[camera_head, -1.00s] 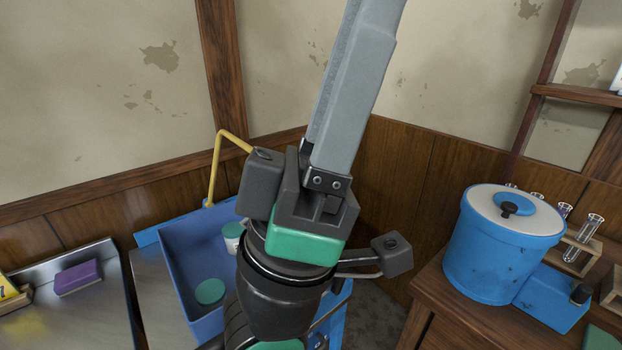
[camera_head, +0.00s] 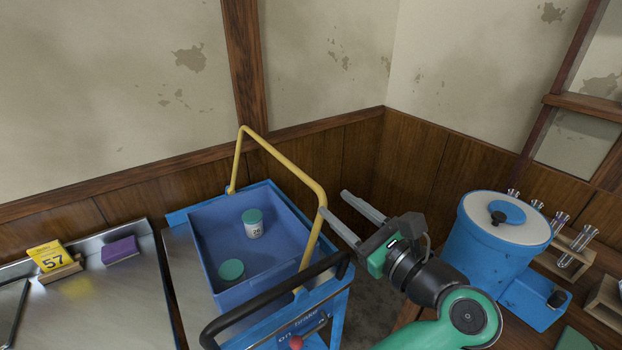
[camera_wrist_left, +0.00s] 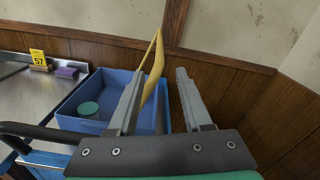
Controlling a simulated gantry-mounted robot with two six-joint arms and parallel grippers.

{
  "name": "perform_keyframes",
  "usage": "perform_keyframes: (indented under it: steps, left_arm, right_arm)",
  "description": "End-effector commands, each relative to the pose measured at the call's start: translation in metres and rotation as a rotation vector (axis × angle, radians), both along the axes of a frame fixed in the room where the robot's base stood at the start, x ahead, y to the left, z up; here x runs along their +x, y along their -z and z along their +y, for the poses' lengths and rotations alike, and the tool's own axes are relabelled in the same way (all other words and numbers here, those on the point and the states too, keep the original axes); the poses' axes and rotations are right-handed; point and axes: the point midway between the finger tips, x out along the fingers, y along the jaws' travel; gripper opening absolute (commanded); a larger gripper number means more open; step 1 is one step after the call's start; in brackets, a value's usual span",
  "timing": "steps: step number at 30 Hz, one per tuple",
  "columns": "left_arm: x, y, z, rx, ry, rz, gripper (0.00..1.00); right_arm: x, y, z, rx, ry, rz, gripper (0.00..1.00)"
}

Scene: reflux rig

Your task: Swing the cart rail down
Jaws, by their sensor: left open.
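The yellow cart rail (camera_head: 285,160) stands raised above the blue cart (camera_head: 345,310), as a bent bar over the blue bin. It also shows in the left wrist view (camera_wrist_left: 154,75), seen between the two fingers. My left gripper (camera_head: 332,202) is open, to the right of the rail, with its fingertips close to the rail's near upper corner. I cannot tell whether a finger touches the rail. The rail's lower near end is partly hidden behind the black handle (camera_head: 270,300). My right gripper is not in view.
A steel bench (camera_head: 95,305) with a purple block (camera_head: 120,250) is at left. A blue lidded drum (camera_head: 490,245) stands at right, by test tubes.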

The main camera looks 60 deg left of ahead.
Motion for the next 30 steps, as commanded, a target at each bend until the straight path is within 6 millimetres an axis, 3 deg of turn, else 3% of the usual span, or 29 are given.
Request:
perform_keyframes:
  steps: [9,15,26,30]
  left_arm:
    - [-0.007,0.003,0.067,0.000,-0.005,-0.002,0.50]
    - [-0.009,0.002,0.100,0.001,-0.003,0.000,0.50]
    - [-0.010,-0.001,0.108,0.002,0.000,0.000,0.50]
    - [-0.010,0.000,0.107,0.002,-0.001,0.000,0.24]
  right_arm:
    - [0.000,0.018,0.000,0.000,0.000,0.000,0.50]
    - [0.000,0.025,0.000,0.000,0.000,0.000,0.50]
    - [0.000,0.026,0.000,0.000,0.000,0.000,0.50]
    - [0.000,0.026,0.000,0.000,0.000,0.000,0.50]
